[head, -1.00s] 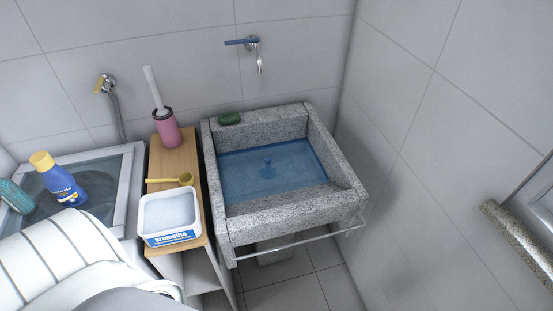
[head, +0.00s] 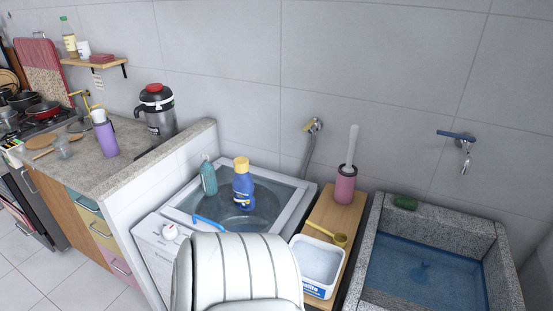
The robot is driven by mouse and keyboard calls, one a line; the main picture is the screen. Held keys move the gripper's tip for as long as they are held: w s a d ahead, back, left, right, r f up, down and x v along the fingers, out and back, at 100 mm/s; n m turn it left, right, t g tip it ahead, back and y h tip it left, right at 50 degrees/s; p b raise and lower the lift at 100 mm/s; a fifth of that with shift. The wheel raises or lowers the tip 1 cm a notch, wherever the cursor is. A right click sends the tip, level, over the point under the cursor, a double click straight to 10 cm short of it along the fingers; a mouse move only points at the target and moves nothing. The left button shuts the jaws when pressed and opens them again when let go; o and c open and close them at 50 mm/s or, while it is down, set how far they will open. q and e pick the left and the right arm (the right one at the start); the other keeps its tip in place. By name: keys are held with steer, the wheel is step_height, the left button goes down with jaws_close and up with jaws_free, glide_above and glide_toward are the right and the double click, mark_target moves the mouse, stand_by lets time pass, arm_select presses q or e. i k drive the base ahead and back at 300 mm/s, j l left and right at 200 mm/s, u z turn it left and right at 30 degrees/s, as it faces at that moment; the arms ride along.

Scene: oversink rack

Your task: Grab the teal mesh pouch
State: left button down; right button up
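No teal mesh pouch can be made out for certain. Neither of my grippers is in view.
A white striped rounded thing (head: 240,272) blocks the near side of the washer. A wooden shelf (head: 342,215) with a pink brush holder (head: 345,185) and white tub (head: 318,265) stands right, beside a granite sink (head: 495,265). A counter (head: 88,172) is left.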

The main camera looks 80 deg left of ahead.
mark_target(206, 171)
steer(key=u, duration=2.95)
steer(key=i+j+z, duration=0.15)
steer(key=j, duration=0.2)
